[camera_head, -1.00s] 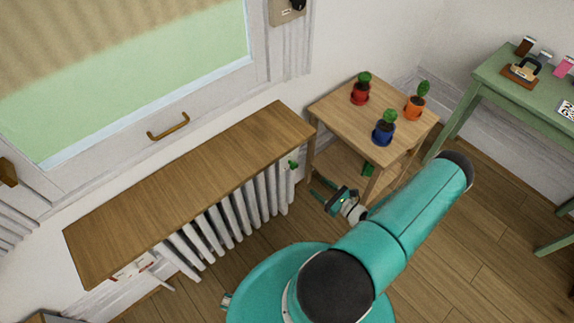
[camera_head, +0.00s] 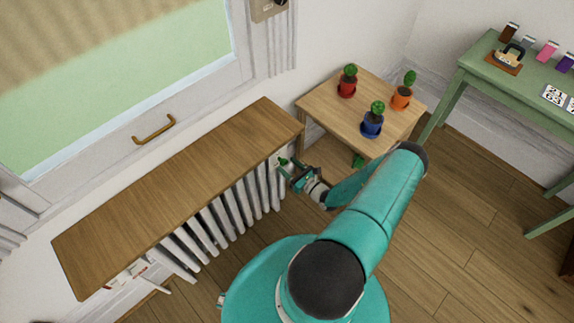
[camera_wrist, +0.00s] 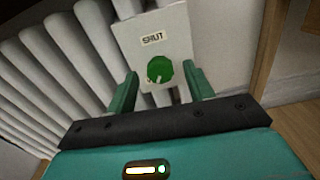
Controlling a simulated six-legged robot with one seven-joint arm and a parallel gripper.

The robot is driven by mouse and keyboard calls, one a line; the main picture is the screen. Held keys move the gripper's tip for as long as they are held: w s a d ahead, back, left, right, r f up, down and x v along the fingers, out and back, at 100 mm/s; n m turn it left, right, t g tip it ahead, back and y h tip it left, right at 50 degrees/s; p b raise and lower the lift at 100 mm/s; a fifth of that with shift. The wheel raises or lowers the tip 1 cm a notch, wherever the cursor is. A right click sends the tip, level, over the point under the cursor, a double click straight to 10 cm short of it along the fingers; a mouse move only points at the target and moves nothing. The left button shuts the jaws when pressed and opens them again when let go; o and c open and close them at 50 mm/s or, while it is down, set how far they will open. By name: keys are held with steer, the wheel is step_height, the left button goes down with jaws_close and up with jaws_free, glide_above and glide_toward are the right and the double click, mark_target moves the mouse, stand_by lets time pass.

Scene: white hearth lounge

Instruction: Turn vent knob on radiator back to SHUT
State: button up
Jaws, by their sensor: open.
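The vent knob (camera_wrist: 160,70) is a round green knob with a pale pointer mark near its lower left. It sits on a white plate (camera_wrist: 137,22) below a label (camera_wrist: 153,39) reading SHUT. The plate is at the right end of the white radiator (camera_head: 243,195). My gripper (camera_wrist: 163,84) is open, with one teal finger on each side of the knob and gaps showing between. In the head view my gripper (camera_head: 288,168) is at the radiator's right end, and the knob (camera_head: 283,161) shows as a small green spot by the fingers.
A wooden shelf (camera_head: 180,190) lies over the radiator. A small wooden table (camera_head: 335,107) with several potted cacti stands just right of my gripper. A green table (camera_head: 470,75) with small items is at the far right. The floor (camera_head: 450,220) between is clear.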

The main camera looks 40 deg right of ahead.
steer(key=shift+w, duration=0.75)
steer(key=c, duration=1)
steer(key=shift+o, duration=0.2)
